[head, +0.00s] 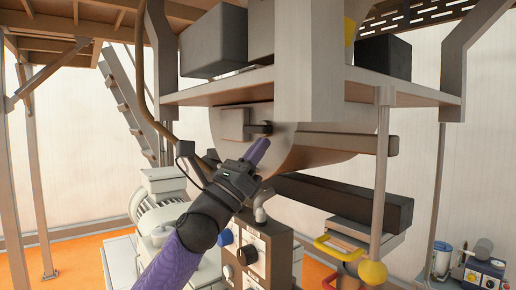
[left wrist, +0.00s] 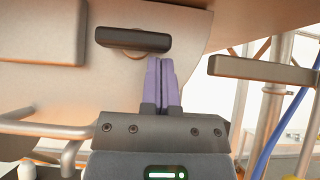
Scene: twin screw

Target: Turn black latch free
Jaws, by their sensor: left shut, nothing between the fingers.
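The black latch (head: 261,128) is a short dark bar on the grey drum-shaped housing (head: 290,155) in the middle of the head view. In the left wrist view the latch (left wrist: 133,40) lies nearly level, with a round pivot partly showing behind it. My left gripper (head: 262,147) comes up from below with its purple fingers together and nothing between them. In the left wrist view the fingertips (left wrist: 160,60) are just below the right half of the latch. I cannot tell whether they touch it. My right gripper is not in view.
A grey shelf (head: 230,92) hangs above the latch, carrying dark boxes. A dark beam (head: 340,200) runs to the right below. A control box (head: 265,250) with knobs and a pale motor (head: 155,205) stand below. A grey bar (left wrist: 262,70) juts out at the wrist view's right.

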